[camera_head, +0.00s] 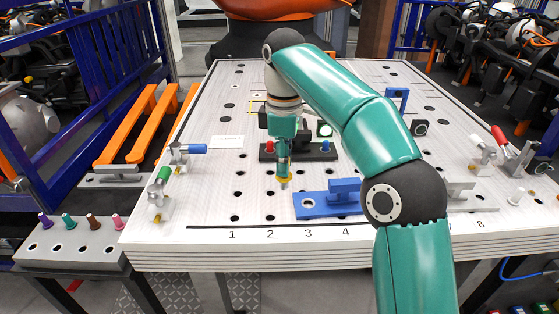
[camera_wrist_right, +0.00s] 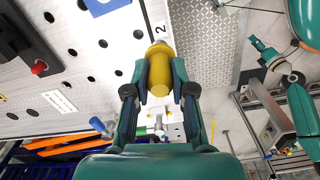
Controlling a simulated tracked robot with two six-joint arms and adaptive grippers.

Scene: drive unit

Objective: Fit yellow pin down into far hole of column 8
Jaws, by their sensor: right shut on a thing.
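My right gripper (camera_head: 283,178) hangs over the near left part of the white board, fingers pointing down. It is shut on the yellow pin (camera_wrist_right: 160,72), which shows between both fingers in the right wrist view. In the head view the pin is mostly hidden, with its lower end close above the board near columns 2 and 3. The white board (camera_head: 215,190) has rows of dark holes and printed column numbers along its front edge. The number 8 (camera_head: 481,224) is at the right. My arm covers part of the board, and I cannot single out column 8's far hole. My left gripper is not seen.
A blue fixture (camera_head: 315,205) sits right of the gripper. A black block (camera_head: 315,153) with red and blue pins lies behind it. Toggle clamps stand along both board sides, one with a red handle (camera_head: 499,136). A grey rack (camera_head: 85,243) with several pins is at the left.

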